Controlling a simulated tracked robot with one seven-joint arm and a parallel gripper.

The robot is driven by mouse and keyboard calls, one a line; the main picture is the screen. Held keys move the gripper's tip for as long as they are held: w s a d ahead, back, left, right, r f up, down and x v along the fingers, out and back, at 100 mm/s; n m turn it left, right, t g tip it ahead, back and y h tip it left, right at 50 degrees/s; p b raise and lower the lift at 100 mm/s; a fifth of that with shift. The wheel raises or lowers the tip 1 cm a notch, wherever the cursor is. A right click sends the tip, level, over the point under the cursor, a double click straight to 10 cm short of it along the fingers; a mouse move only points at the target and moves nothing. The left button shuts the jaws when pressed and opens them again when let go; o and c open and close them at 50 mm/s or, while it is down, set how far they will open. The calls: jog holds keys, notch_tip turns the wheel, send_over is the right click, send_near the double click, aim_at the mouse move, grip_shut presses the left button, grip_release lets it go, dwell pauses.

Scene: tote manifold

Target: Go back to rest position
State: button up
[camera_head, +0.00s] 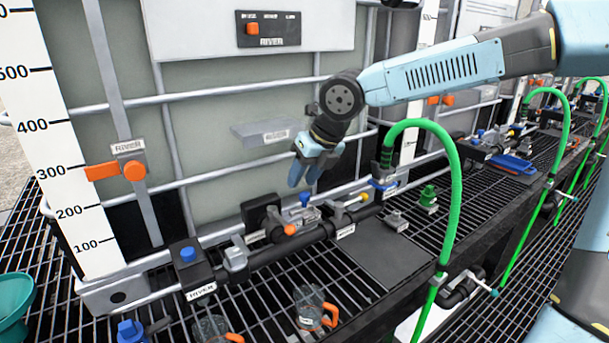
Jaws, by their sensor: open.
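My gripper (308,172) hangs above the black pipe manifold (290,244), in front of the large grey tote (220,150). It points down and is open, with nothing seen between its fingers. It is apart from the blue-topped valve (305,199) just below it. My light blue arm reaches in from the upper right.
A green hose (455,190) arches up right of my gripper. Clear jugs with orange handles (312,308) stand on the black grating at the bottom. A teal funnel (14,300) is at the lower left. A flat dark plate (385,258) lies clear right of the manifold.

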dwell(0.3)
jog(key=s+d+f+m+h, duration=0.2)
jog(key=d+f+m+h, duration=0.3)
jog(key=d+f+m, duration=0.5)
jog(key=s+d+r+m+t, duration=0.1)
jog(key=s+d+r+m, duration=0.7)
jog(key=m, duration=0.8)
jog(key=s+d+r+m+t, duration=0.2)
jog(key=s+d+r+m, duration=0.6)
jog(key=m, duration=0.9)
jog(key=d, duration=0.3)
jog(key=shift+d+r+m, duration=0.15)
jog(key=shift+r+m, duration=0.1)
jog(key=shift+m, duration=0.05)
